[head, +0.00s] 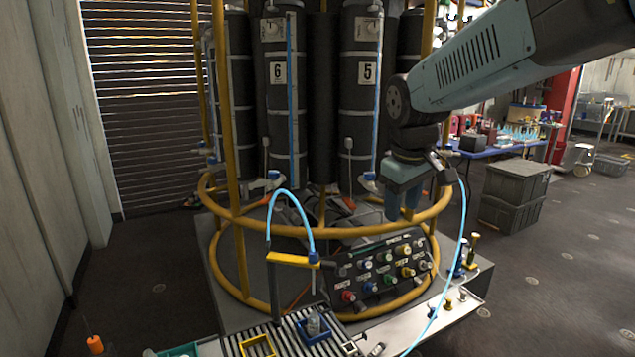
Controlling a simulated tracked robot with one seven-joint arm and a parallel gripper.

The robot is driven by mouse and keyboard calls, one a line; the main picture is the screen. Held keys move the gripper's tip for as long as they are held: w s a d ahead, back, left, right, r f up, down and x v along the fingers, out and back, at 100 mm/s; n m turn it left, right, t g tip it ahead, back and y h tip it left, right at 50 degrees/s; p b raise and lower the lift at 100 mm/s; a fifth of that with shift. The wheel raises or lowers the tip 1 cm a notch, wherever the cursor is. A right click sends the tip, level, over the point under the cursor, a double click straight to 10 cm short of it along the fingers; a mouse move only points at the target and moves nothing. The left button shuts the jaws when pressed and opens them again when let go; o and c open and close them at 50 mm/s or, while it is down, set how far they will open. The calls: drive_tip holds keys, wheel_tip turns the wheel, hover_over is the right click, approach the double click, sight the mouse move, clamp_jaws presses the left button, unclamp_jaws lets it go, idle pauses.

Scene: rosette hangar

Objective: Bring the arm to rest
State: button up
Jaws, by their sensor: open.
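My arm reaches in from the upper right of the head view and bends down at the wrist. My gripper (402,204) points downward with its two blue-grey fingers apart and nothing seen between them. It hangs in front of the yellow ring rail (300,232) of the rosette, above the slanted control panel (385,268) in the picture. Whether it touches the rail cannot be told. A light blue hose (463,225) hangs beside my wrist down to the lower edge of the picture.
Tall dark cylinders numbered 6 (278,110) and 5 (361,110) stand inside the yellow frame. Grey crates (513,190) and a blue table (500,147) stand right. Floor at the lower right is mostly clear.

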drive_tip(key=s+d+m+t, duration=0.1)
drive_tip(key=s+d+m, duration=0.2)
drive_tip(key=s, duration=0.4)
drive_tip(key=s+d+m+t, duration=0.1)
drive_tip(key=s+d+m, duration=0.2)
drive_tip(key=s, duration=0.5)
drive_tip(key=shift+d+m+y, duration=0.3)
drive_tip(key=shift+d+m, duration=0.1)
drive_tip(key=shift+d, duration=0.15)
drive_tip(key=shift+f, duration=0.1)
idle(1.8)
drive_tip(key=shift+c, duration=0.6)
